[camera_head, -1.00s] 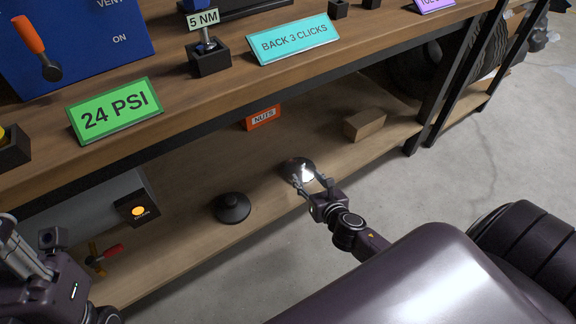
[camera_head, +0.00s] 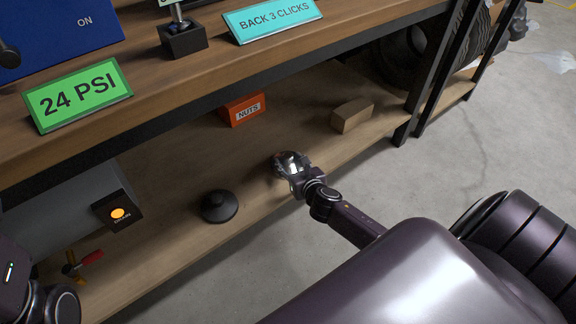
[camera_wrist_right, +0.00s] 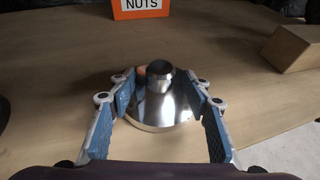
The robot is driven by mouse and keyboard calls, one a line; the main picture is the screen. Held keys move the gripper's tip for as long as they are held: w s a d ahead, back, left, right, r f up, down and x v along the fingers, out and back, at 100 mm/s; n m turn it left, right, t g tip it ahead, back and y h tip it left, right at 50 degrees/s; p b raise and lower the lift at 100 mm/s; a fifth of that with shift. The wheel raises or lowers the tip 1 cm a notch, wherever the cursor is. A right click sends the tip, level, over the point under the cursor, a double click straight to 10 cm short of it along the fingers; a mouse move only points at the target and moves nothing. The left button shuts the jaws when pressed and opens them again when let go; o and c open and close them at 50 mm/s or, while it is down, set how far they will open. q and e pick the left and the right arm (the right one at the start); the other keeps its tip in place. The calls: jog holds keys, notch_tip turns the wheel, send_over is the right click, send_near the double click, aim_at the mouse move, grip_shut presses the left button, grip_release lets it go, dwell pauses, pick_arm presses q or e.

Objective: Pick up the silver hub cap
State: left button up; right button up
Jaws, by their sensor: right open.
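The silver hub cap (camera_wrist_right: 163,103) is a shiny round disc with a raised round knob in its middle. It lies on the lower wooden shelf. In the head view the hub cap (camera_head: 290,160) is partly covered by my right gripper (camera_head: 287,172). In the right wrist view my right gripper (camera_wrist_right: 161,104) is open, with one blue-padded finger on each side of the hub cap and the knob between and slightly beyond the fingertips. I cannot tell whether the fingers touch it. My left arm shows at the lower left of the head view, but its gripper is out of view.
On the lower shelf (camera_head: 178,245) stand a black domed cap (camera_head: 219,206), an orange NUTS box (camera_head: 243,110), a wooden block (camera_head: 352,115) and a grey unit with an orange-lit button (camera_head: 118,213). The upper worktop (camera_head: 200,75) overhangs the back. Shelf legs stand at right.

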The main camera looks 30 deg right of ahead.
jog(key=c, duration=1.2)
grip_shut()
jog(key=shift+r, duration=0.15)
